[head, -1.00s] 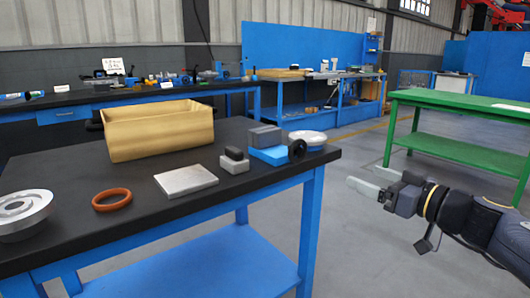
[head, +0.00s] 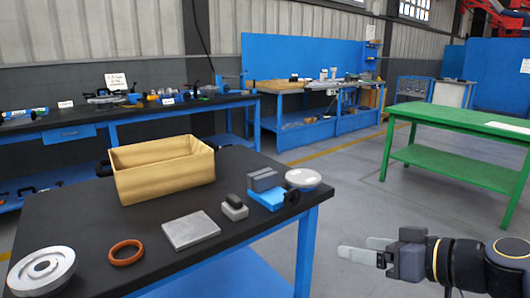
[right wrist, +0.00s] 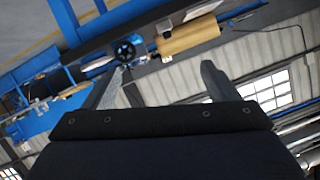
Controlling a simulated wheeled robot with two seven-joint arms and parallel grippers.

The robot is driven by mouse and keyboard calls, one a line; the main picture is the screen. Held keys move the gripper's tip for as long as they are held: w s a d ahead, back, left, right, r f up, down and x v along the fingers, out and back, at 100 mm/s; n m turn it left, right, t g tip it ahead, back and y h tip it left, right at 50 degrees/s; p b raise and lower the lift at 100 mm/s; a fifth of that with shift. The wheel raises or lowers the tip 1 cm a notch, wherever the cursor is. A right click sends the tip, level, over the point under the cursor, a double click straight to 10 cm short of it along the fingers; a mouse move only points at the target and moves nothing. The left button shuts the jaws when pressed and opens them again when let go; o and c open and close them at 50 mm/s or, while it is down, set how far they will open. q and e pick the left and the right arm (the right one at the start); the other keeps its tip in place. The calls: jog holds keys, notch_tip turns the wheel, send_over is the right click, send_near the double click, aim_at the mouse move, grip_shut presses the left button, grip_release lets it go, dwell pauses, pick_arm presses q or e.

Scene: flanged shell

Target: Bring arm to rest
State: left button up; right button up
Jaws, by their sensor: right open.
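My right gripper (head: 366,249) is in the head view at the lower right, beside the table's right edge and over the floor. Its two pale fingers point left, apart, with nothing between them. The right wrist view also shows the open, empty fingers (right wrist: 165,82), with the workshop tilted behind them. My left gripper is in neither view. On the black-topped table (head: 150,240) sit a flanged metal part (head: 41,270), an orange ring (head: 126,253), a grey plate (head: 191,230), a small grey block with a black top (head: 234,207), a blue fixture with grey jaws (head: 267,190) and a round white-topped part (head: 303,178).
A tan open bin (head: 165,180) stands at the table's back. A green table (head: 460,125) is at the right rear. Blue workbenches (head: 330,90) line the back wall. The floor between the black-topped table and the green table is clear.

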jog(key=s+d+r+m+g+h+p, duration=0.1)
jog(key=s+r+m+g+h+p, duration=0.1)
jog(key=s+p, duration=0.7)
jog(key=s+d+r+m+g+h+p, duration=0.1)
jog(key=s+r+m+h+p, duration=0.3)
jog(key=p, duration=1.1)
jog(key=s+r+g, duration=0.1)
jog(key=s+r, duration=0.2)
jog(key=s, duration=0.2)
jog(key=shift+s+d+r+m, duration=0.15)
jog(key=shift+d+r+m, duration=0.05)
jog(key=shift+m, duration=0.2)
